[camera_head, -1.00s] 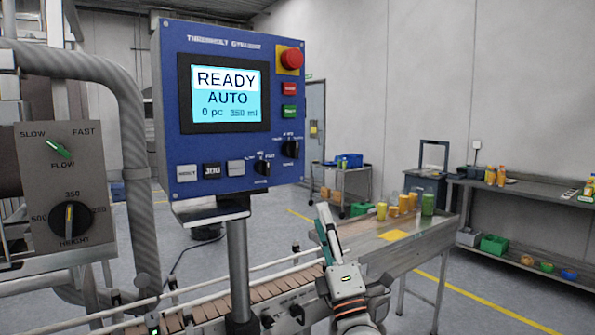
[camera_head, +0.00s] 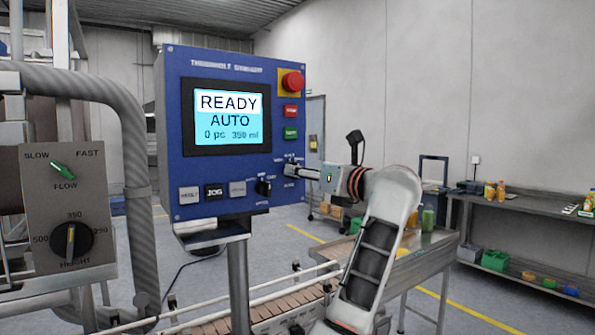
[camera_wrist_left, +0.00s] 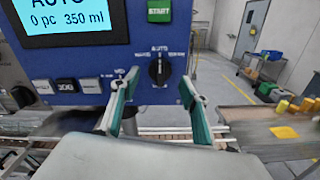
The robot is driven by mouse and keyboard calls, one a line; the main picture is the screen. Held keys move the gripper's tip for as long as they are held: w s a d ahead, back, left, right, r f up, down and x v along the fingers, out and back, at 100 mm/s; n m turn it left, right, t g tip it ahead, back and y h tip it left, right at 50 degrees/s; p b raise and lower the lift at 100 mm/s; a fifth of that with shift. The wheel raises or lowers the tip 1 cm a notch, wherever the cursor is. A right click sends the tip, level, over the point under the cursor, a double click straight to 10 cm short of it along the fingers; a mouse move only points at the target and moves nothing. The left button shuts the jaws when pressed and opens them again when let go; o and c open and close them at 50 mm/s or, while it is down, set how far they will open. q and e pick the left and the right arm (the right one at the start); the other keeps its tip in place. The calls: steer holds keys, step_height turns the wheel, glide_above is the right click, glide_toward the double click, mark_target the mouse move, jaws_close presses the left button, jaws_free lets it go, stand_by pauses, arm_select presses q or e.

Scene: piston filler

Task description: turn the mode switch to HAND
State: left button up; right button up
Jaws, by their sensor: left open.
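The mode switch (camera_wrist_left: 159,71) is a black knob on the right of the blue panel. In the left wrist view its pointer stands upright, toward the AUTO label above it. The side labels are too blurred to read. My left gripper (camera_wrist_left: 160,88) is open, its green-padded fingers apart on the left and right, just below the knob in that view; contact cannot be told. The screen (camera_head: 227,117) reads READY, AUTO. My right gripper is not in view.
A second black knob (camera_head: 264,187) sits lower left of the mode switch. The red emergency button (camera_head: 292,81), a red and a green START button (camera_head: 291,132) are above. A conveyor (camera_head: 280,308) runs below the panel. A table with cups stands at right.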

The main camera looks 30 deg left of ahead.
arm_select(q)
steer(key=shift+x, duration=1.75)
steer(key=c, duration=1.1)
